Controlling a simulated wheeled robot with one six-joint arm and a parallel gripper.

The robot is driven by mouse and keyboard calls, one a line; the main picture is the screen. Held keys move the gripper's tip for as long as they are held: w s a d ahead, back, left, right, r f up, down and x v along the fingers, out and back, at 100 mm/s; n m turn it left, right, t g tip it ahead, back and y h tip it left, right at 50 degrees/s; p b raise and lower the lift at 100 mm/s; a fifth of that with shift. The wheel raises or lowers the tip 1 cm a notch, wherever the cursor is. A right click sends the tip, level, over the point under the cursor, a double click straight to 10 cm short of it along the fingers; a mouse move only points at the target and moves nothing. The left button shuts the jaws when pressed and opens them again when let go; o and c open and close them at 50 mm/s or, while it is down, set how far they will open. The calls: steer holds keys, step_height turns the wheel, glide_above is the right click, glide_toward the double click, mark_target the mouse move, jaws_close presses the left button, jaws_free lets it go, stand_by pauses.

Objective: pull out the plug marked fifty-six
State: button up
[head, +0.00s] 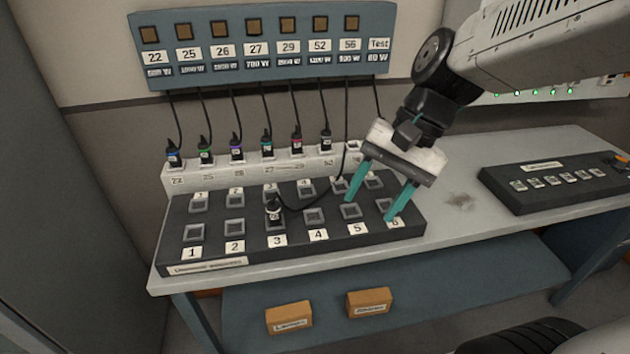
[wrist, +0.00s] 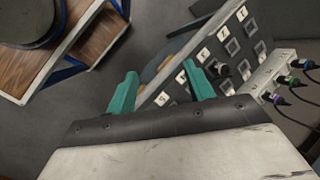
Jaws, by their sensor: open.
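The cable (head: 346,115) from the unit marked 56 on the wall panel (head: 264,55) runs down and curves left to a black plug (head: 274,211). This plug stands in the front-row socket of column 3 on the dark socket board (head: 213,250). Its small white tag is too blurred to read. My gripper (head: 372,207) is open and empty, with teal fingers over columns 5 and 6, to the right of the plug and apart from it. In the wrist view the open fingers (wrist: 159,70) show with the board (wrist: 235,45) beyond them.
Several plugs with coloured rings (head: 236,150) stand in a white strip (head: 190,179) behind the board, their cables hanging from the panel. A dark box with buttons (head: 540,195) lies at the right. The bench (head: 455,225) between it and the board is clear.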

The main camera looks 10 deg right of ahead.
steer(key=w+a+f+m+t+y, duration=0.1)
steer(key=w+a+f+m+y, duration=0.2)
steer(key=w+f+m, duration=0.45)
steer(key=w+a+f+m+y, duration=0.3)
steer(key=w+m, duration=0.2)
steer(key=w, duration=0.5)
steer(key=shift+x, duration=4.25)
steer(key=shift+r, duration=0.15)
steer(key=c, duration=1)
steer(key=shift+c, duration=0.2)
steer(key=shift+r, duration=0.15)
steer(key=shift+r, duration=2.15)
